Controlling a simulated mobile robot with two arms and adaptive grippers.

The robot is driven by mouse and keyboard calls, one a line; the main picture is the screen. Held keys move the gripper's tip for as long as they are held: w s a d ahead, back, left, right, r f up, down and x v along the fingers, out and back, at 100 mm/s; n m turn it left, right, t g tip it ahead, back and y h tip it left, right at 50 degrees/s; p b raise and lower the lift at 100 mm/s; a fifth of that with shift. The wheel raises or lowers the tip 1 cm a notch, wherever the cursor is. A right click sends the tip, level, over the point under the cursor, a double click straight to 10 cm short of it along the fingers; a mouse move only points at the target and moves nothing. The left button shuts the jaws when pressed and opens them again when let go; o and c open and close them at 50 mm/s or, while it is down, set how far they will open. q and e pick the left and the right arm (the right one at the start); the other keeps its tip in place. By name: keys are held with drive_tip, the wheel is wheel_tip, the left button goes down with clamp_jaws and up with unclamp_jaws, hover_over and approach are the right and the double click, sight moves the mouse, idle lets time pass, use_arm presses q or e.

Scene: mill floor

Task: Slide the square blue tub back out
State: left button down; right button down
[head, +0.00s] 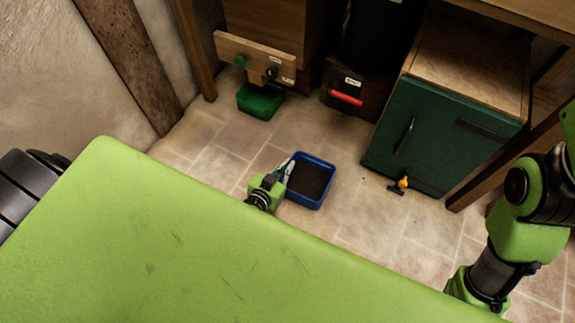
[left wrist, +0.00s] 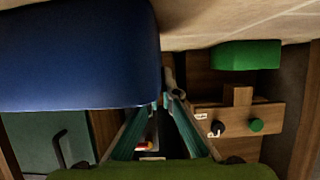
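The square blue tub (head: 325,162) stands on the floor in the middle of the head view, upright, with a dark fill inside. It fills the upper left of the left wrist view (left wrist: 75,55), which looks upside down. My left gripper (head: 288,169) is at the tub's left wall, one finger inside the rim and one outside. Its fingertips (left wrist: 167,99) are nearly together and look shut on that wall; the exact contact is partly hidden. My right arm shows at the lower right of the head view, but its gripper is out of frame.
A green tub (head: 260,103) sits below a wooden panel (head: 255,56) with knobs. A dark bin with a red handle (head: 346,99) and a green-fronted cabinet (head: 430,135) stand behind. A small orange-topped item (head: 403,182) lies near the cabinet. Floor around the blue tub is clear.

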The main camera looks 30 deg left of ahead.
use_arm(q)
drive_tip(key=c, duration=2.2)
unclamp_jaws()
wheel_tip(320, 180, up, 6)
drive_tip(key=shift+a+r, duration=0.1)
drive_tip(key=shift+r, duration=1.85)
